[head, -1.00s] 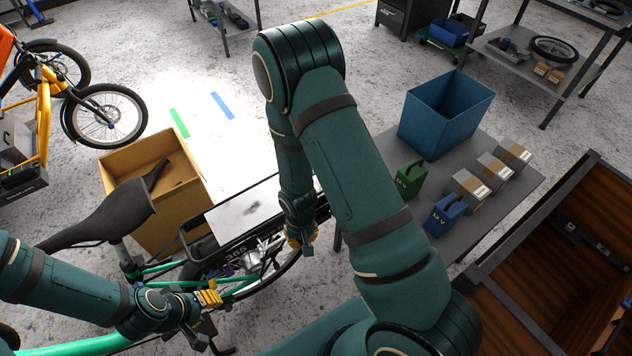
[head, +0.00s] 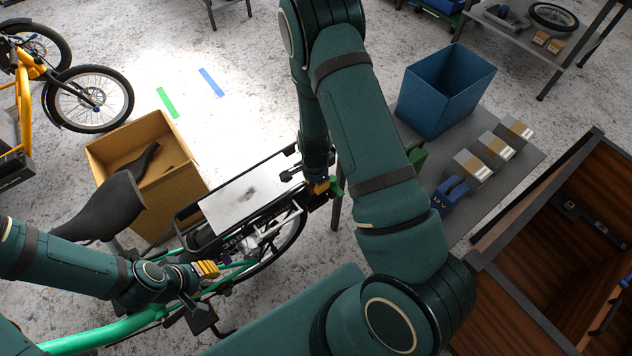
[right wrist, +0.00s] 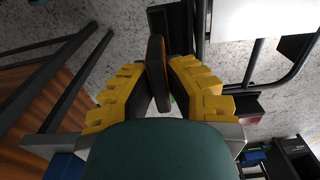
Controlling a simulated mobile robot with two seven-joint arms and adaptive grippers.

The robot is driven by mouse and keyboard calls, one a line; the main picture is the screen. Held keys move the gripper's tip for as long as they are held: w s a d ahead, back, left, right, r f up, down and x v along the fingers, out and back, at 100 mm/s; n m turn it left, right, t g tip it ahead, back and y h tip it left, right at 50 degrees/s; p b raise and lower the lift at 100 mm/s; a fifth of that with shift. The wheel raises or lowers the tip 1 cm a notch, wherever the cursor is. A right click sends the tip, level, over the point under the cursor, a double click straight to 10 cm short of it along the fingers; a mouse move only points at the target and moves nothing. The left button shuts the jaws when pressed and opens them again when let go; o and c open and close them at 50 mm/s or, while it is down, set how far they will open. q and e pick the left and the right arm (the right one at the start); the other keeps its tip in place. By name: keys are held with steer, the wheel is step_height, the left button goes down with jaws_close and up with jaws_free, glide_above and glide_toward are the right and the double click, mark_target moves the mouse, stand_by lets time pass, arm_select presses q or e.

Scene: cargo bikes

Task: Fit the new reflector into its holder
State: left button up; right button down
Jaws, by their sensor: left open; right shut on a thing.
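My right gripper (head: 322,186) is at the rear end of the green bike's rack (head: 190,212). In the right wrist view its yellow fingers (right wrist: 158,82) are shut on a thin dark piece with an orange-brown side, likely the reflector (right wrist: 156,62), standing edge-on between the tips. In the head view this piece is too small to tell. I cannot make out the holder clearly; a small reddish part (right wrist: 250,120) shows beside the right finger in the wrist view. My left gripper (head: 207,269) is open beside the bike's frame, below the saddle (head: 105,208).
A cardboard box (head: 120,155) stands behind the bike. A grey table (head: 470,215) at right holds a blue bin (head: 440,95), several small cartons (head: 472,166) and a blue 12 V battery (head: 450,197). A wooden cargo box (head: 520,290) is at lower right.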

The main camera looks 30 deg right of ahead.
steer(key=shift+f+b, duration=0.7)
steer(key=shift+f, duration=0.25)
steer(key=b, duration=0.3)
glide_above(317, 197)
steer(key=s, duration=0.1)
steer(key=shift+a+f, duration=0.25)
steer(key=shift+f, duration=0.8)
steer(key=shift+a+f, duration=0.2)
steer(key=shift+f, duration=0.85)
steer(key=shift+f+b, duration=1.1)
steer(key=shift+f, duration=0.15)
steer(key=shift+r, duration=0.2)
steer(key=shift+r+p, duration=1)
steer(key=shift+r, duration=0.1)
steer(key=shift+f+b, duration=0.8)
steer(key=shift+f, duration=0.3)
steer(key=shift+r+p, duration=0.85)
steer(key=shift+r, duration=0.25)
steer(key=shift+f+b, duration=0.4)
steer(key=shift+f, duration=0.15)
